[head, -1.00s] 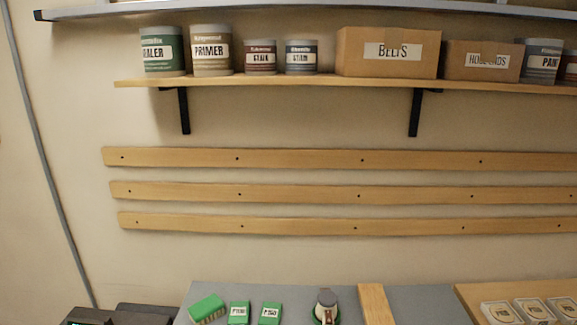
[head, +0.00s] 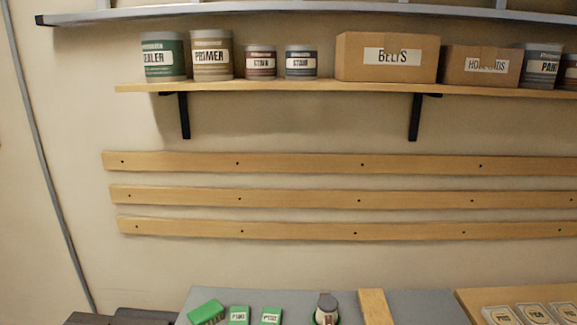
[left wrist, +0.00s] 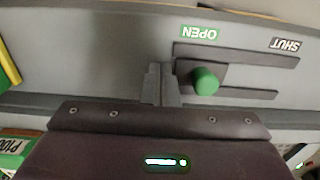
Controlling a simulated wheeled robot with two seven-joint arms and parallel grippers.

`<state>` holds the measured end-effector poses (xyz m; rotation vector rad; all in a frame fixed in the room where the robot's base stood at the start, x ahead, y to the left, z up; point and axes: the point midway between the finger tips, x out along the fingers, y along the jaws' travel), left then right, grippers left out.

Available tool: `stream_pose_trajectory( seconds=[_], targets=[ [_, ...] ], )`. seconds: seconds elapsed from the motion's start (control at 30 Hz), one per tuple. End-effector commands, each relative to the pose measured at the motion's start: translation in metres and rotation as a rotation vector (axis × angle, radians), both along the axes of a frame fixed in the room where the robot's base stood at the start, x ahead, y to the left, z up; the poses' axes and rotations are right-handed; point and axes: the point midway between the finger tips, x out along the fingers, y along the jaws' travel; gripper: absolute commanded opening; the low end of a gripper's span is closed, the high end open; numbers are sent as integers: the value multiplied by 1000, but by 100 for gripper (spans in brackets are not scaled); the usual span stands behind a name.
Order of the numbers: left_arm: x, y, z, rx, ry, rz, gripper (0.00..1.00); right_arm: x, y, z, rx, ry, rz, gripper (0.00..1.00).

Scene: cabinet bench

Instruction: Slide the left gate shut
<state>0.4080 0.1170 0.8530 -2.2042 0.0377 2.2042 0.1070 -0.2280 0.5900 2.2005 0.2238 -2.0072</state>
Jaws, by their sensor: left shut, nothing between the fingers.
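The left wrist view shows a green round knob (left wrist: 205,82) on a dark sliding plate at a grey panel. The plate sits between two dark rails, below an upside-down green OPEN label (left wrist: 199,33). A dark SHUT label (left wrist: 289,45) is farther right along the rails. My left gripper (left wrist: 161,82) is shut and empty, with its fingers just left of the knob. I cannot tell whether they touch the plate. The gate is not seen in the head view, and neither gripper's fingers show there. My right gripper is in no view.
In the head view, green boxes (head: 239,316), a jar (head: 327,308) and a wooden strip (head: 375,306) are on a grey surface. White-labelled containers (head: 533,315) sit at right. A wall shelf (head: 300,86) holds cans and boxes. A green P100 box (left wrist: 12,150) shows beside my wrist.

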Motion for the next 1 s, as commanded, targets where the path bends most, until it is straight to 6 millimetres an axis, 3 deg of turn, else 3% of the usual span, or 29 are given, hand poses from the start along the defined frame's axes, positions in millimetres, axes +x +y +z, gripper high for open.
stream_pose_trajectory(
  seconds=[0.37, 1.0],
  targets=[
    [0, 1, 0, 0, 0, 0, 0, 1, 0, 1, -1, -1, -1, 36],
    [1, 26, 1, 1, 1, 1, 0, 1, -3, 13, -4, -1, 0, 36]
  ],
)
